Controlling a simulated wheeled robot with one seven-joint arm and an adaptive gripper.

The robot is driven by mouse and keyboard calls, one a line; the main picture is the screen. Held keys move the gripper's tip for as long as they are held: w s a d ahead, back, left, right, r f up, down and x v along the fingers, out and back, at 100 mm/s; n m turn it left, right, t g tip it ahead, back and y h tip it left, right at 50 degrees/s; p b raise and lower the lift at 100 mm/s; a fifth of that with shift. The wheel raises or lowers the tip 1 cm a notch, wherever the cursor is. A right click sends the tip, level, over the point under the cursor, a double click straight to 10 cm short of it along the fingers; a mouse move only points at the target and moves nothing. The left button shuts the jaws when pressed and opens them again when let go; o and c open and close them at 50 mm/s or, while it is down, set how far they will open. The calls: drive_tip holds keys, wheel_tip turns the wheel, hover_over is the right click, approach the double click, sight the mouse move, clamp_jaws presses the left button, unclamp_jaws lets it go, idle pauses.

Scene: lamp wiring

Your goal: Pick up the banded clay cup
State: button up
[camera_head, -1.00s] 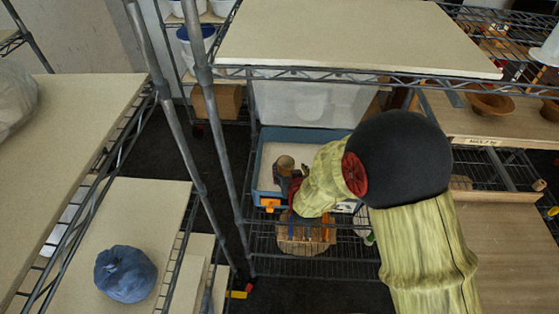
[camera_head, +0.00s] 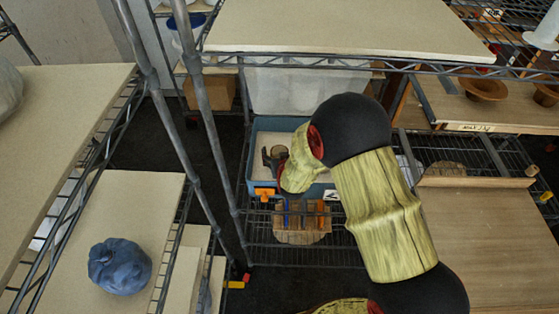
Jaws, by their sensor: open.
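A small brown round-topped thing, which looks like the banded clay cup (camera_head: 280,151), is in the blue bin (camera_head: 252,168) on the wire shelf. Its bands are too small to make out. My gripper (camera_head: 274,157) is open in the bin, with a dark finger at the left of the cup. I cannot tell whether the fingers touch the cup. My yellow-sleeved arm hides the bin's right part and some of the cup's lower side.
A wooden block with coloured tools (camera_head: 301,222) stands in front of the bin. A shelf board (camera_head: 345,30) lies above it, and a metal post (camera_head: 205,110) stands to the left. A blue bag (camera_head: 120,266) lies on the lower left shelf. Bowls (camera_head: 484,89) stand at right.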

drive_tip(key=c, duration=1.4)
drive_tip(key=shift+c, duration=0.3)
drive_tip(key=shift+r, duration=0.1)
